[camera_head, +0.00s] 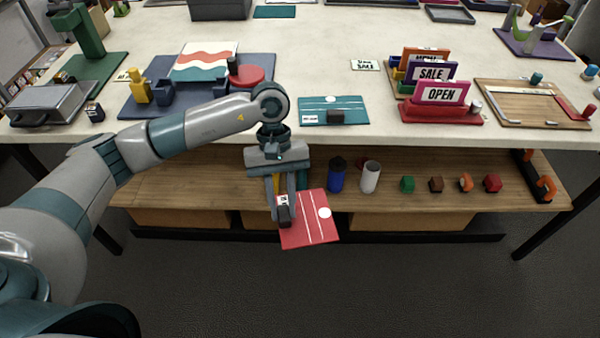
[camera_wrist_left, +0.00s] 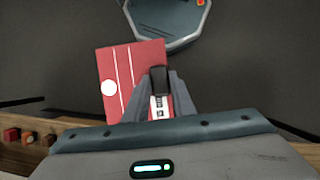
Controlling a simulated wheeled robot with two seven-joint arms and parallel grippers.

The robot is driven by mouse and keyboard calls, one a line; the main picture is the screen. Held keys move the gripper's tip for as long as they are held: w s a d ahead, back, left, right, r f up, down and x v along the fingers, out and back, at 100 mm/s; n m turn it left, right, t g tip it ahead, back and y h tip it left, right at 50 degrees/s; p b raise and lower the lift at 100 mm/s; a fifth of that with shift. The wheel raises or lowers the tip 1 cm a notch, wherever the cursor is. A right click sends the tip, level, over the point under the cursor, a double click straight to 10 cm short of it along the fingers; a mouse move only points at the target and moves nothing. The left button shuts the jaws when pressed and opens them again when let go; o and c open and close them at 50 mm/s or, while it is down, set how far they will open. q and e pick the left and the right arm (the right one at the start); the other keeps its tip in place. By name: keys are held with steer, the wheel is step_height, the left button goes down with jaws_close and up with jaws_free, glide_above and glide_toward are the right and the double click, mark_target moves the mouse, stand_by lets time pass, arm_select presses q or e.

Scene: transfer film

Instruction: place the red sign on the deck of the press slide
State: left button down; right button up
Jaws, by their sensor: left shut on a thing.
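The red sign (camera_head: 308,222) is a flat red panel with white lines, a white disc and a dark block with a white label. My left gripper (camera_head: 284,210) is shut on that dark block and holds the sign in the air in front of the lower shelf, below the tabletop edge. The sign also shows in the left wrist view (camera_wrist_left: 122,80), beyond the fingers (camera_wrist_left: 160,90). A grey flat-topped unit with a dark front handle, which looks like the press slide (camera_head: 52,100), lies at the table's left, before the green press (camera_head: 88,35). Its deck looks bare. My right gripper is not in view.
A similar teal sign (camera_head: 350,107) lies near the table's front edge. A blue board (camera_head: 140,100) with a wavy-patterned panel stands left of it. Upright signs (camera_head: 440,92) stand at the right. The wooden shelf (camera_head: 215,190) holds a blue bottle (camera_head: 337,178), a white cylinder (camera_head: 370,178) and several small blocks.

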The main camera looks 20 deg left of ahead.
arm_select(q)
steer(key=s+a+f+m+y, duration=0.2)
steer(key=s+a+f+m, duration=0.1)
steer(key=s+f+m, duration=0.1)
steer(key=shift+s+a+f+m, duration=0.15)
steer(key=shift+s+f+m, duration=0.2)
steer(key=shift+s+m, duration=0.45)
steer(key=shift+g, duration=0.3)
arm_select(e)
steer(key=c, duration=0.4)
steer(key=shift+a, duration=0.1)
